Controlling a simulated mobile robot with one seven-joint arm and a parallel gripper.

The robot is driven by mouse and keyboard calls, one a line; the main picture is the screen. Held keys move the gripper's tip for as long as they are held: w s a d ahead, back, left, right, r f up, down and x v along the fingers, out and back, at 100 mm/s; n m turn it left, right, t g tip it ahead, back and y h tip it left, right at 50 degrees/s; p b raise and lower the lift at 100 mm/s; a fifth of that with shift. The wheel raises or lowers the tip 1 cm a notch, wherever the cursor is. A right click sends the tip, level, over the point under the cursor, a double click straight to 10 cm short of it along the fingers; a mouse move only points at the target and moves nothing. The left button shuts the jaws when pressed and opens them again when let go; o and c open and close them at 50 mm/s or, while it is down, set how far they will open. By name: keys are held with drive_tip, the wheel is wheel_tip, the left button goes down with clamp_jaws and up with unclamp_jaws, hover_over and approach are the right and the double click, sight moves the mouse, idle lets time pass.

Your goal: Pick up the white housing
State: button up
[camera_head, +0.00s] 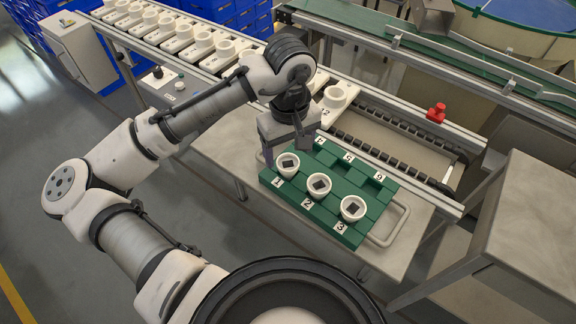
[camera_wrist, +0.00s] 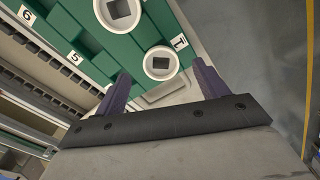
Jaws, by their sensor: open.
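Three white housings, round cups with a dark square inside, sit in the front row of the green tray (camera_head: 318,215). They are at label 1 (camera_head: 288,165), label 2 (camera_head: 319,184) and label 3 (camera_head: 353,208). My gripper (camera_head: 283,152) is over the tray's left end, by the label 1 housing. In the wrist view, my gripper (camera_wrist: 162,88) is open and empty. The label 1 housing (camera_wrist: 161,63) appears just beyond the gap between the fingertips, apart from both. A second housing (camera_wrist: 120,12) is cut off at the top edge.
The tray's back row, labelled 4, 5 and 6, shows no housings. A conveyor behind carries several white carriers with cups, the nearest cup (camera_head: 333,97) close behind my gripper. A metal handle (camera_head: 392,222) is at the tray's right. A red button (camera_head: 436,112) and grey cabinet (camera_head: 535,215) stand right.

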sight(288, 159)
drive_tip(key=shift+w+f, duration=0.1)
drive_tip(key=shift+f, duration=1.9)
drive_tip(key=c, duration=1)
drive_tip(key=shift+r, duration=0.1)
drive_tip(key=shift+c, duration=0.2)
